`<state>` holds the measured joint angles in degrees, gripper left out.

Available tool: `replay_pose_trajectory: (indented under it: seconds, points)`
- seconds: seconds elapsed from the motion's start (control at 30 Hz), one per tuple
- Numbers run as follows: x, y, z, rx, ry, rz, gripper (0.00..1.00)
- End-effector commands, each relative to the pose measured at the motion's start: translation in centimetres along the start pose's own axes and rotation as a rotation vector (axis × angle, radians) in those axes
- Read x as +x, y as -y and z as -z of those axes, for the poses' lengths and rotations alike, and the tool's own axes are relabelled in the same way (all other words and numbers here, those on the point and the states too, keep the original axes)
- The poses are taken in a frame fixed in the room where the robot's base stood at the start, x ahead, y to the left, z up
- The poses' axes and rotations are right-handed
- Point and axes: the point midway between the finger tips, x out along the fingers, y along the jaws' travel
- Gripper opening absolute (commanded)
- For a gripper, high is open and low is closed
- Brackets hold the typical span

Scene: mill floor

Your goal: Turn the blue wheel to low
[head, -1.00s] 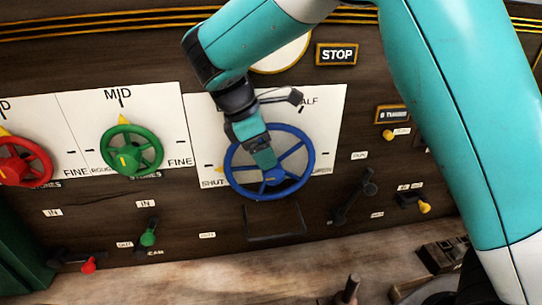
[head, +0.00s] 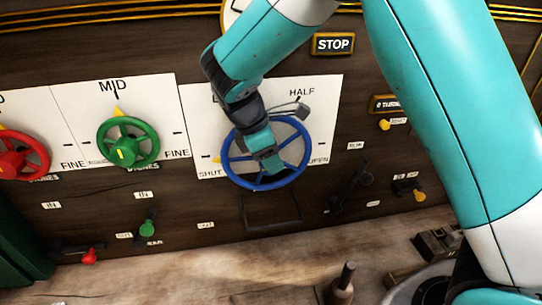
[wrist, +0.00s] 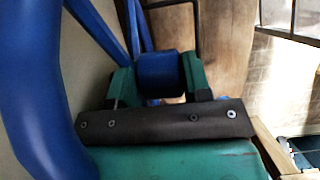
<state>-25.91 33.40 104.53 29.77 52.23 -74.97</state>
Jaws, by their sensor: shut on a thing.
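The blue wheel (head: 309,150) is mounted on a white dial plate on the dark wooden panel. Its yellow pointer (head: 216,160) is at the left, close to the SHUT mark. HALF is at the upper right and OPEN at the right. The label at the upper left is mostly hidden behind my arm. My gripper (head: 269,161) is at the middle of the wheel. In the wrist view its green fingertips are shut on the wheel's blue hub (wrist: 159,74), with the rim (wrist: 28,80) at the left.
A green wheel (head: 128,143) and a red wheel (head: 22,156) are on plates to the left. A STOP sign (head: 333,44) is above right. Small levers sit below, including a green-knobbed one (head: 147,229) and a yellow-knobbed one (head: 419,195). A wooden ledge (head: 200,265) runs along the bottom.

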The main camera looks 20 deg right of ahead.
Motion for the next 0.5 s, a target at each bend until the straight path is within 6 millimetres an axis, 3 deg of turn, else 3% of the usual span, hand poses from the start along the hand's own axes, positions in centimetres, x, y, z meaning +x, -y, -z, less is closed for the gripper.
replay_pose_trajectory:
  seconds: [0.27,0.5]
  points:
    - [0.23,-0.02,-0.14,0.002,-0.055,0.000,0.21]
    - [0.63,-0.09,-0.38,0.006,-0.210,-0.001,0.21]
